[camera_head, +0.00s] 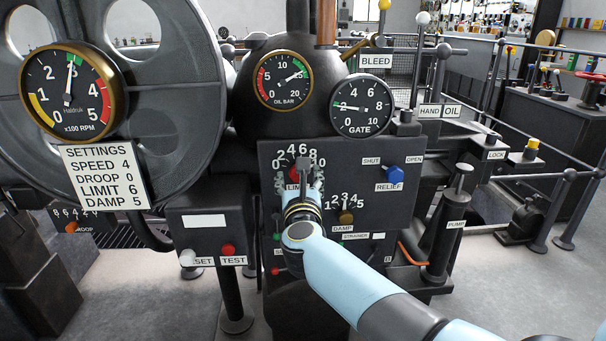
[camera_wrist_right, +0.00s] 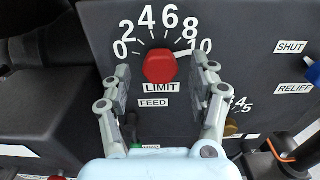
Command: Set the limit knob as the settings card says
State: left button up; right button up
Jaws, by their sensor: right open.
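The settings card (camera_head: 104,177) at the left reads SPEED 4, DROOP 0, LIMIT 6, DAMP 5. The red limit knob (camera_wrist_right: 160,66) sits on the dark panel under a scale from 0 to 10, with its LIMIT label below. In the head view the limit knob (camera_head: 293,174) is partly hidden by my right gripper (camera_head: 305,172). In the wrist view my right gripper (camera_wrist_right: 162,75) is open, one finger on each side of the knob, with gaps visible. My left gripper is not in view.
The yellow-brown damp knob (camera_head: 345,217) and blue relief knob (camera_head: 394,175) are on the same panel, to the right. A box with a white and a red test button (camera_head: 228,249) stands to the left. An orange lever (camera_head: 412,255) sticks out at lower right.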

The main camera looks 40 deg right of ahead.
jog(key=shift+w+d, duration=0.3)
jog(key=shift+w, duration=0.15)
jog(key=c, duration=1.1)
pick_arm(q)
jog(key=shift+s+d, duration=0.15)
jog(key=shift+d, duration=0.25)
pick_arm(e)
jog(key=shift+c, duration=0.3)
